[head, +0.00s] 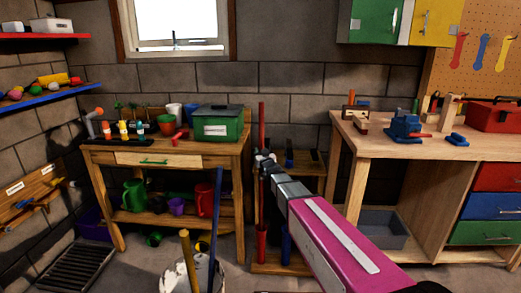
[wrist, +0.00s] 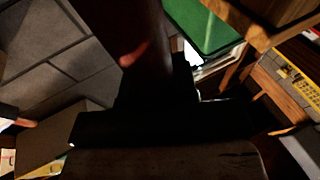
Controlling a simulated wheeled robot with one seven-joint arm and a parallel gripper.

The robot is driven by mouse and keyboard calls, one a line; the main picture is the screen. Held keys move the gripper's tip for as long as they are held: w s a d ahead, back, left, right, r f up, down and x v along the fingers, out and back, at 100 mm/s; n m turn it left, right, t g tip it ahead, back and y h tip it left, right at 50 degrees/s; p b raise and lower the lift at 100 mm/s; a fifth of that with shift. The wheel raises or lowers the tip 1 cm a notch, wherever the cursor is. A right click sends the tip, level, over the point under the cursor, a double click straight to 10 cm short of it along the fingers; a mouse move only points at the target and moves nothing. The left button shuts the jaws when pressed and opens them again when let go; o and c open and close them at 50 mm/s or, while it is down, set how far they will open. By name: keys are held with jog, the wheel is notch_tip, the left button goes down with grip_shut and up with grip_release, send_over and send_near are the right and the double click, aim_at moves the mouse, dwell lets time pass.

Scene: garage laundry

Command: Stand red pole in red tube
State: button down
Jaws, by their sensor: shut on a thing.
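The red pole (head: 262,125) is upright, with its upper part rising above my gripper (head: 263,162). My gripper is shut on the pole near its middle. In the wrist view the pole (wrist: 132,35) shows dark and close, between the shadowed jaws (wrist: 155,110). The red tube (head: 261,245) stands low on the wooden rack, beneath the gripper. The pole's lower part lines up with the tube's mouth in the head view. I cannot tell whether its lower end is inside the tube or in front of it.
A blue tube (head: 286,245) stands beside the red one. A white bucket (head: 205,278) holds a blue pole (head: 216,215) and a yellow pole (head: 187,258). A potting table (head: 190,150) with a green box (head: 217,122) is left; a workbench (head: 370,140) is right.

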notch_tip(320, 180, down, 7)
dwell(0.9)
jog(key=shift+f, duration=0.2)
jog(key=shift+f, duration=5.65)
jog(key=c, duration=0.8)
grip_release()
send_near(262, 187)
jog(key=shift+x, duration=0.8)
